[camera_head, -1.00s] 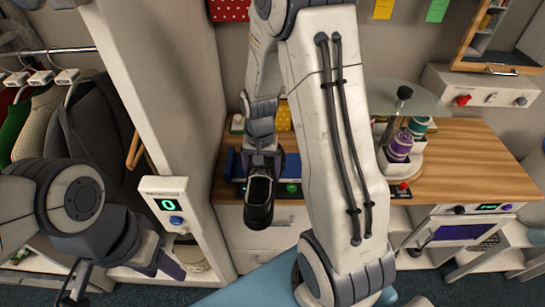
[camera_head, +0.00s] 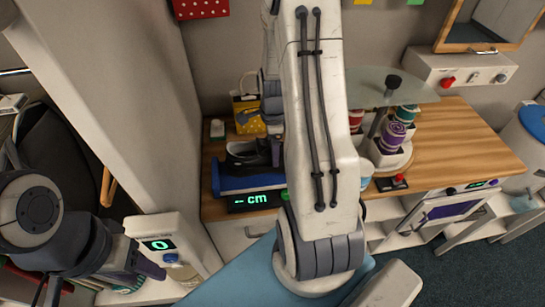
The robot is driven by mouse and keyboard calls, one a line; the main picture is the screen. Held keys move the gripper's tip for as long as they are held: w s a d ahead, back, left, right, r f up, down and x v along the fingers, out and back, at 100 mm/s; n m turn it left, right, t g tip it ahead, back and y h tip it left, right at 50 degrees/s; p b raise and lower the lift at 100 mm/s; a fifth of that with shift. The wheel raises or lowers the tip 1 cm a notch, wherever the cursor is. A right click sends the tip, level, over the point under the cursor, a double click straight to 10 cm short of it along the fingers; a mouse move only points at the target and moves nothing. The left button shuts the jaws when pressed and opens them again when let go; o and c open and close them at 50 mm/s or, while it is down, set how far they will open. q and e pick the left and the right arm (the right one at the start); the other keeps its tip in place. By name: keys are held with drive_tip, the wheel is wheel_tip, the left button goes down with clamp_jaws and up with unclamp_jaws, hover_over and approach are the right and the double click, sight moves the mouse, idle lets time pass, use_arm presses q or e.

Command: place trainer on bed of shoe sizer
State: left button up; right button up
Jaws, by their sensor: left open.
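The dark trainer (camera_head: 243,155) is at the blue bed of the shoe sizer (camera_head: 228,185), which stands on the wooden counter. I cannot tell whether the trainer's sole rests fully on the bed. The sizer's display reads "-- cm". My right gripper (camera_head: 274,150) is at the right end of the trainer, mostly hidden by my own arm, so its jaws cannot be read. My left gripper (camera_head: 148,267) is open and empty at the lower left, beside a white box with a green "0" display (camera_head: 158,245), away from the trainer.
A yellow dotted box (camera_head: 248,122) stands behind the sizer. A stand with thread spools (camera_head: 394,135) is to the right, under a glass disc (camera_head: 400,90). The counter's right part (camera_head: 460,145) is clear.

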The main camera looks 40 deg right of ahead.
wheel_tip(320, 180, down, 4)
drive_tip(key=shift+r, duration=0.2)
drive_tip(key=shift+f, duration=0.3)
drive_tip(key=shift+f, duration=0.1)
drive_tip(key=o, duration=1.4)
wheel_tip(320, 180, up, 12)
drive_tip(key=b, duration=0.1)
drive_tip(key=shift+s, duration=0.1)
